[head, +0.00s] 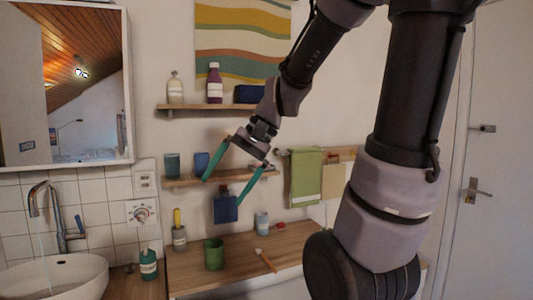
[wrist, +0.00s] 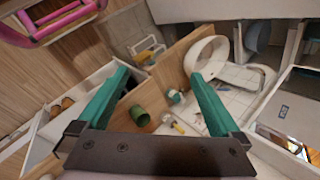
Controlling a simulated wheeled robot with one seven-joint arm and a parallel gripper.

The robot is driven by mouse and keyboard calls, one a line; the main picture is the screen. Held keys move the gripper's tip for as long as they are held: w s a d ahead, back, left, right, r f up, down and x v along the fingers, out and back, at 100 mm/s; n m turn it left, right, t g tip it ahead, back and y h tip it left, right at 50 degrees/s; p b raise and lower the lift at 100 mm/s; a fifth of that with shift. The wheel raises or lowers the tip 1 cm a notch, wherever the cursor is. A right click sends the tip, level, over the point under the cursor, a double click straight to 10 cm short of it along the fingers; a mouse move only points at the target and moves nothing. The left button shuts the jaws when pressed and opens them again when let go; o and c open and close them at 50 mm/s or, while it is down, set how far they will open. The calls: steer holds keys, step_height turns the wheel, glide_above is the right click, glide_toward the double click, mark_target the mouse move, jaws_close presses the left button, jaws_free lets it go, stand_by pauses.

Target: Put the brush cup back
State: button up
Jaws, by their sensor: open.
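No cup with brushes standing in it is clearly seen, so I cannot tell which is the brush cup. A green cup (head: 214,254) stands upright and looks empty on the wooden counter; it also shows in the wrist view (wrist: 139,115). A brush with an orange handle (head: 265,261) lies to its right. A teal cup (head: 172,165) and a blue cup (head: 202,161) stand on the lower shelf. My gripper (head: 222,190) is open and empty, its teal fingers angled down in front of that shelf, above the counter. In the wrist view its fingers (wrist: 160,74) are spread wide.
The lower shelf (head: 187,182) partly hides behind my gripper. A blue item (head: 226,209) hangs below it. A yellow-topped container (head: 179,238) and a small pale jar (head: 262,224) stand on the counter (head: 192,272). The sink (head: 62,277) and a teal bottle (head: 148,265) are left.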

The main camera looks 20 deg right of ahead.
steer(key=s+d+r+n+t+h, duration=0.1)
steer(key=s+d+r+t+h, duration=0.2)
steer(key=d, duration=0.5)
step_height(320, 180, up, 3)
steer(key=t+h, duration=0.1)
steer(key=t, duration=0.1)
steer(key=shift+d+r+n+t+h, duration=0.2)
steer(key=shift+n+t+h, duration=0.1)
steer(key=shift+t, duration=0.1)
stand_by(0.3)
